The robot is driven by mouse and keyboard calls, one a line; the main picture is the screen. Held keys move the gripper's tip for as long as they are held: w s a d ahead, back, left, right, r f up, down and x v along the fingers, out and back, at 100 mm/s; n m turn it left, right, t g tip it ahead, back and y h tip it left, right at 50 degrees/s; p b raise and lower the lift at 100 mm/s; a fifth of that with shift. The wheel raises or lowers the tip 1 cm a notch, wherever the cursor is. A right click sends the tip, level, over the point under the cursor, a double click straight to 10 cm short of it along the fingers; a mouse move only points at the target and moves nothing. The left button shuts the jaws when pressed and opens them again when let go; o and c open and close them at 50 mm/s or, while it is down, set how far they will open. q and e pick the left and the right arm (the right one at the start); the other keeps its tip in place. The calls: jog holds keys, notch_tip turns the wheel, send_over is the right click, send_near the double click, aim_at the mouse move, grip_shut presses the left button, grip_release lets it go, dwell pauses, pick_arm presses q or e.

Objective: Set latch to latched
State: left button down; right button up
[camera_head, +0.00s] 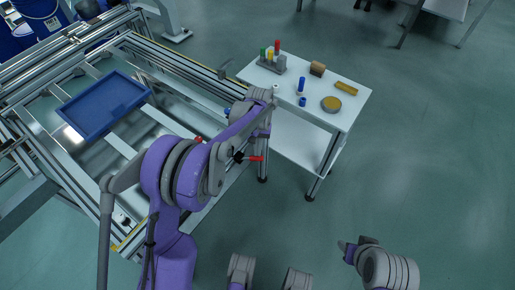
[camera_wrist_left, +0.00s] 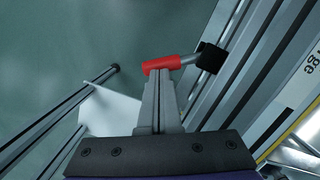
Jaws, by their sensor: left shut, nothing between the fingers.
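The latch has a red handle (camera_head: 255,158) on a metal rod and a black hub (camera_head: 238,157) at the right side of the panel frame. In the head view the handle points right, away from the frame. In the left wrist view the red handle (camera_wrist_left: 161,64) lies crosswise just past my fingertips, with the black hub (camera_wrist_left: 211,57) to its right. My left gripper (camera_wrist_left: 157,78) is shut and empty, its tips at the handle; I cannot tell whether they touch. In the head view my arm partly hides this gripper.
The metal frame (camera_head: 190,62) carries a blue tray (camera_head: 103,106). A white side table (camera_head: 292,108) behind the latch holds coloured pegs (camera_head: 271,57), a brown block (camera_head: 317,69) and a round yellow-topped item (camera_head: 331,104). The floor at right is clear.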

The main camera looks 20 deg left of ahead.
aim_at(257, 159)
pick_arm(q)
jog(key=shift+s+d+m, duration=0.1)
jog(key=shift+s+m, duration=0.2)
jog(key=shift+m, duration=0.3)
jog(key=shift+s+d+m, duration=0.2)
jog(key=shift+s+m, duration=0.4)
jog(key=shift+m, duration=0.4)
jog(key=shift+s+m+y, duration=0.25)
jog(key=shift+s+m, duration=0.25)
jog(key=shift+m, duration=0.35)
jog(key=shift+s+m+y, duration=0.25)
jog(key=shift+s+m, duration=0.2)
jog(key=shift+m, duration=0.4)
jog(key=shift+s+a+m+t+b, duration=0.2)
jog(key=shift+s+m, duration=0.3)
jog(key=shift+m, duration=0.4)
jog(key=shift+s+a+m+t+b, duration=0.15)
jog(key=shift+s+m, duration=0.35)
jog(key=shift+m, duration=0.4)
jog(key=shift+s+m+y, duration=0.25)
jog(key=shift+m+y, duration=0.05)
jog(key=shift+m, duration=0.2)
jog(key=shift+s+a, duration=0.3)
dwell(2.1)
